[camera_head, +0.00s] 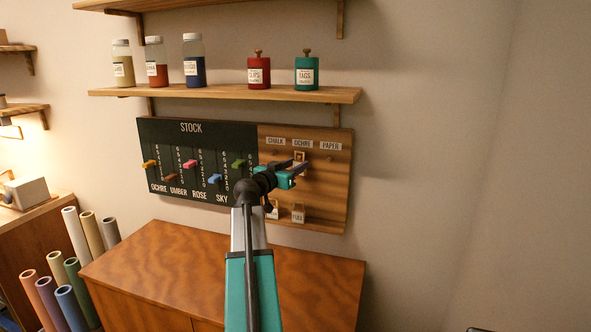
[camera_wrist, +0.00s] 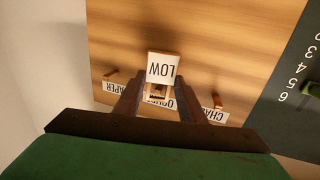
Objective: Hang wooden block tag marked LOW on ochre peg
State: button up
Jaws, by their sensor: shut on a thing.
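The wooden block tag marked LOW (camera_wrist: 162,68) is between the two fingers of my gripper (camera_wrist: 160,95), its white face toward the wrist camera and upside down in that view. My gripper is shut on it. The tag's wooden loop lies close in front of the OCHRE label (camera_wrist: 157,103), which is partly covered. In the head view my gripper (camera_head: 299,169) is at the wooden board, just below the OCHRE label (camera_head: 302,144). A pale wooden loop (camera_head: 299,155) shows above the fingers. The ochre peg is not clearly visible; I cannot tell whether the loop is around it.
The chalk peg (camera_wrist: 217,101) and the paper peg (camera_wrist: 111,73) stick out bare on either side. Other tags (camera_head: 298,213) hang low on the board. The dark STOCK panel (camera_head: 190,128) with coloured sliders is at left. A shelf (camera_head: 220,93) with jars is above.

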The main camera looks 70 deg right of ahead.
jog(key=shift+d+p, duration=0.3)
jog(key=shift+d, duration=0.2)
jog(key=shift+d+f+p, duration=0.1)
jog(key=shift+p, duration=0.2)
jog(key=shift+d+f+p, duration=0.15)
jog(key=shift+p, duration=0.35)
jog(key=shift+d+f+p, duration=0.1)
jog(key=shift+f+p, duration=0.1)
jog(key=shift+p, duration=0.25)
jog(key=o, duration=1.2)
jog(key=shift+w, duration=0.1)
